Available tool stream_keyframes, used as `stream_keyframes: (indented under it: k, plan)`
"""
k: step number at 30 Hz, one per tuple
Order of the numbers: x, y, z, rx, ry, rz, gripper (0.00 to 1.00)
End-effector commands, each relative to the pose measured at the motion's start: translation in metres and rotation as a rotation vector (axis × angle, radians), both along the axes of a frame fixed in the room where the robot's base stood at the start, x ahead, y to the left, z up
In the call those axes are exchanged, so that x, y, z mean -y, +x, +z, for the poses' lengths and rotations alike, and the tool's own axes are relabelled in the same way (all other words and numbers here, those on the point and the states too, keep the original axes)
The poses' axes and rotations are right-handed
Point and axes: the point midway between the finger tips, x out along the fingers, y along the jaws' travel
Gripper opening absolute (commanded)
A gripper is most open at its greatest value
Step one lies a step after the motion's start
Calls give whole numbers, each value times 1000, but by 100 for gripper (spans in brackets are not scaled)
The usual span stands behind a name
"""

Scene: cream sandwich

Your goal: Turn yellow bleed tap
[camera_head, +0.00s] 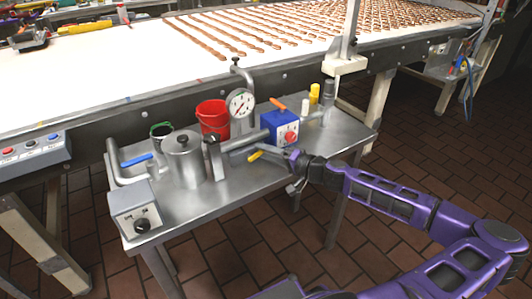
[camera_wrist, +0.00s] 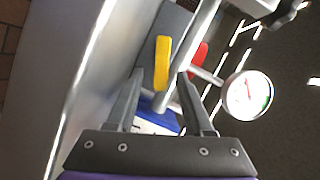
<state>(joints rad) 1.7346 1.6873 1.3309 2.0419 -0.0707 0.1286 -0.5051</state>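The yellow tap handle (camera_head: 256,155) is a short yellow lever on the metal pipework at the front of the steel table. In the wrist view the yellow handle (camera_wrist: 162,62) stands upright in the picture, just beyond and between my fingertips. My gripper (camera_wrist: 160,76) is open, with a finger on either side of the line to the handle and nothing held. In the head view my gripper (camera_head: 280,154) comes in from the right, close to the handle. Whether the fingers overlap the handle in depth is hard to tell.
A blue box (camera_head: 281,127) with an orange lever stands behind my gripper. A pressure gauge (camera_head: 240,103), red bucket (camera_head: 213,116) and metal cylinder (camera_head: 186,160) crowd the steel table (camera_head: 208,199). A blue-handled tap (camera_head: 137,160) is at left. A conveyor runs behind.

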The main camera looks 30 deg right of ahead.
Motion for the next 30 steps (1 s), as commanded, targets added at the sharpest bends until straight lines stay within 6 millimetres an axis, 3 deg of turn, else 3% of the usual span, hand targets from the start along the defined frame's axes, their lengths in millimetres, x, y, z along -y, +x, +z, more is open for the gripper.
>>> stream_keyframes:
  k: [9,14,30]
  plan:
    - [1,-2,1,0,-1,0,52]
    - [10,-17,3,1,-1,-3,52]
    - [64,-126,20,-1,-1,-5,52]
